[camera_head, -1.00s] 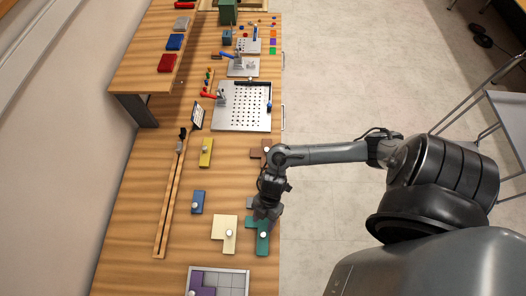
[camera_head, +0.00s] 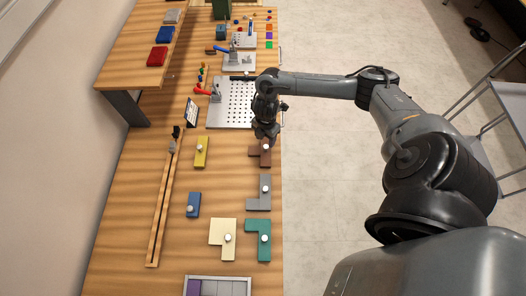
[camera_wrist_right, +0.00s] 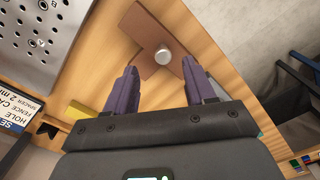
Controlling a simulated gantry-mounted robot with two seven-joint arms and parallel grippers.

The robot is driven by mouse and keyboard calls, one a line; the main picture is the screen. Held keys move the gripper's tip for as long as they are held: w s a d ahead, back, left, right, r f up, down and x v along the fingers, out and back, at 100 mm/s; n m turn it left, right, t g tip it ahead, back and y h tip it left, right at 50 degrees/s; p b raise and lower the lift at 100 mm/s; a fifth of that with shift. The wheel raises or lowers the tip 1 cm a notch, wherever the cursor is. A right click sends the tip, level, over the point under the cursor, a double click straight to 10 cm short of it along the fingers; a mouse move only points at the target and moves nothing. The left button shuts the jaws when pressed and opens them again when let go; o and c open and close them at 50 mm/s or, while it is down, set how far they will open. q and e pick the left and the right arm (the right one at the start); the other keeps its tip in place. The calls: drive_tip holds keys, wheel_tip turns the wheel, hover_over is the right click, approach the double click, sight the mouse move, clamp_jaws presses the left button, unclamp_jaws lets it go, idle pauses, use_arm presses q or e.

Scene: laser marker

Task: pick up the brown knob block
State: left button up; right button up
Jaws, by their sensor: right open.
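The brown knob block (camera_head: 256,151) lies flat on the table near its right edge, with a pale round knob on top. In the right wrist view the brown block (camera_wrist_right: 140,30) shows ahead of the fingers, with its silver knob (camera_wrist_right: 163,55) between and just beyond the fingertips. My right gripper (camera_head: 266,138) is above the block's far end in the head view. Its two purple-grey fingers (camera_wrist_right: 160,72) are spread apart with nothing between them. My left gripper does not show.
Nearby lie a grey block (camera_head: 258,204), green block (camera_head: 251,246), cream block (camera_head: 217,236), blue block (camera_head: 193,208) and yellow block (camera_head: 201,160). A perforated metal plate (camera_head: 222,112) lies just beyond the brown block. A tray (camera_head: 240,284) stands at the front.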

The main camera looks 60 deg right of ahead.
sight(265, 147)
drive_tip(key=f, duration=0.4)
drive_tip(key=shift+s+a+f, duration=0.2)
drive_tip(key=shift+a+f, duration=0.15)
drive_tip(key=shift+f, duration=0.5)
drive_tip(key=shift+c, duration=0.3)
clamp_jaws()
